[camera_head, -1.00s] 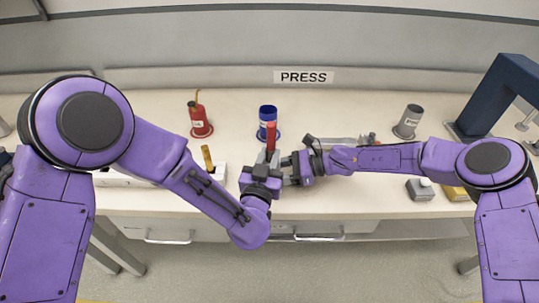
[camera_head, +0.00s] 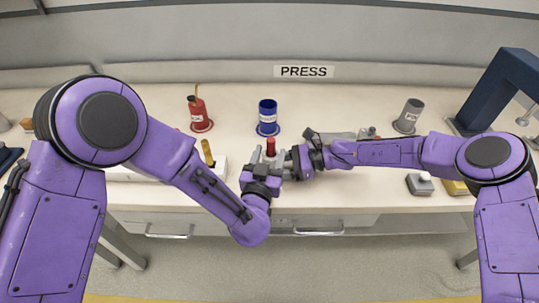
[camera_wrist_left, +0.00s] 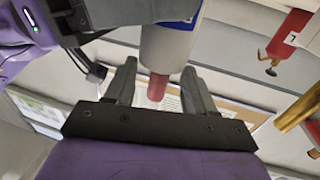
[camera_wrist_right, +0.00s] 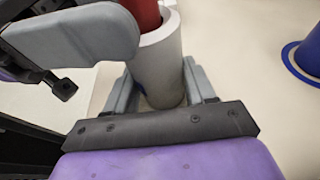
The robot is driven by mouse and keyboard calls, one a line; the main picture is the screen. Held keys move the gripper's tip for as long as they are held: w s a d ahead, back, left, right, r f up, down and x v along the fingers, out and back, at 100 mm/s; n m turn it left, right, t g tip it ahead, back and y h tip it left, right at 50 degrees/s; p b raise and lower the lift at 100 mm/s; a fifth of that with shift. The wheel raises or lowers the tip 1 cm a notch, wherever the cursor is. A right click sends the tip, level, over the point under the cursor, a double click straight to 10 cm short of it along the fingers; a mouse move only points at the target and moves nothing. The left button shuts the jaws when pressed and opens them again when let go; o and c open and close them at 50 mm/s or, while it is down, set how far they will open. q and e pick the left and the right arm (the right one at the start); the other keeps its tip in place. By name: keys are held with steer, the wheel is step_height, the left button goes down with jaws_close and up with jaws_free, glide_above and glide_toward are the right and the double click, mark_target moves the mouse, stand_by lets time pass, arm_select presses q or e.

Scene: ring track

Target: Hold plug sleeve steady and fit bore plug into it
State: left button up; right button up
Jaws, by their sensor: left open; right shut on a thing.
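The bore plug (camera_head: 270,143) is red and stands upright, its lower part inside the pale plug sleeve (camera_wrist_right: 163,70) and its upper part sticking out. The plug also shows in the left wrist view (camera_wrist_left: 157,87) and the right wrist view (camera_wrist_right: 145,13). My right gripper (camera_head: 287,164) is shut around the sleeve, which stands between its fingers. My left gripper (camera_head: 267,163) is open, with its fingers apart on either side of the plug's protruding end. One left finger hides part of the plug and rim in the right wrist view.
A blue container (camera_head: 267,118) stands just behind the grippers. A red container (camera_head: 199,115) is to the left and a grey one (camera_head: 408,116) to the right. A dark blue press frame (camera_head: 490,95) stands at the right. A small grey box (camera_head: 420,186) sits near the front edge.

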arm_select(q)
steer(key=v, duration=0.7)
steer(key=shift+s, duration=0.25)
arm_select(e)
steer(key=o, duration=0.9)
steer(key=shift+c, duration=0.2)
